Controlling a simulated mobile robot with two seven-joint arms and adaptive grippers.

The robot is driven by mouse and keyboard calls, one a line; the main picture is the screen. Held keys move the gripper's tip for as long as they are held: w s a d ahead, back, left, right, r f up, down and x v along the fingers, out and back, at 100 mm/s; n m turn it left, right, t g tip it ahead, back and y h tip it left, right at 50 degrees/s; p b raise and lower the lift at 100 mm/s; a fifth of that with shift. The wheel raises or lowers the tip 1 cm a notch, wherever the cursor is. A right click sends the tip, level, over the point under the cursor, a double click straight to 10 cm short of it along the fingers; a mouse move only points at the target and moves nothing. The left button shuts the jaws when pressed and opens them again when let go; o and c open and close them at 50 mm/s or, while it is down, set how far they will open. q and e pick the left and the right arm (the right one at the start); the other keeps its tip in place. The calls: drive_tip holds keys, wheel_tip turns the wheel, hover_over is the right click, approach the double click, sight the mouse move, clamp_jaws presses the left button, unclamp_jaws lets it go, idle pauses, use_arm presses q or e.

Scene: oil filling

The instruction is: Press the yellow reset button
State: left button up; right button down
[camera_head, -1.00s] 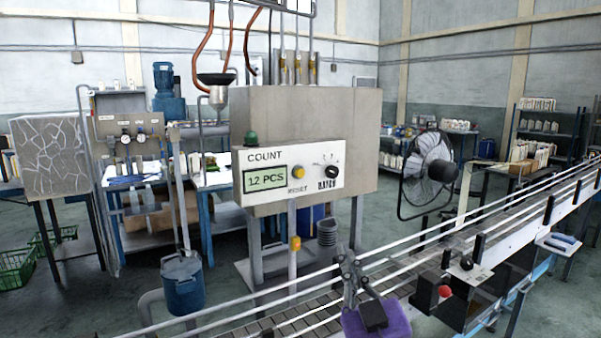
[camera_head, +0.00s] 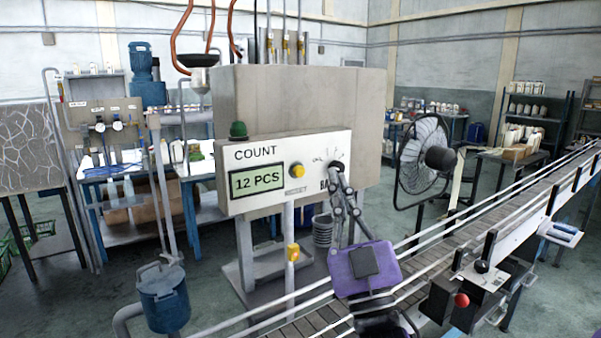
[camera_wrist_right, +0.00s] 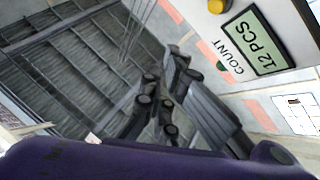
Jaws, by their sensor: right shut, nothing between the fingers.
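The yellow reset button (camera_head: 297,170) is on the white front panel (camera_head: 325,149) of the grey machine, right of the "12 PCS" display (camera_head: 257,181). The button also shows at the top of the right wrist view (camera_wrist_right: 218,5). My right gripper (camera_head: 336,168) is shut and empty. It points up in front of the panel, to the right of the button, and covers part of the dial and its label. Its fingers also show in the right wrist view (camera_wrist_right: 178,58). Whether the fingertips touch the panel I cannot tell. My left gripper is not in view.
A conveyor with white rails (camera_head: 440,262) runs below the panel to the right. A red knob (camera_head: 461,300) sits on its near side. A yellow-topped post (camera_head: 293,252) stands below the button. A green dome (camera_head: 238,130) is on the panel's upper left. A black fan (camera_head: 424,160) stands to the right.

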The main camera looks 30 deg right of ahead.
sight(299, 172)
use_arm(q)
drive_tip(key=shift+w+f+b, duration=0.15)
drive_tip(key=shift+b, duration=0.25)
use_arm(e)
drive_tip(key=w, duration=0.8)
drive_tip(key=shift+w+a, duration=0.3)
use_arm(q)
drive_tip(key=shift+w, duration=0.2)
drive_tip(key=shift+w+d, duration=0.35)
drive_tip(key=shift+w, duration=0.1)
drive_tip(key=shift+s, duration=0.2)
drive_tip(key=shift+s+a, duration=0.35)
use_arm(e)
drive_tip(key=shift+w, duration=0.45)
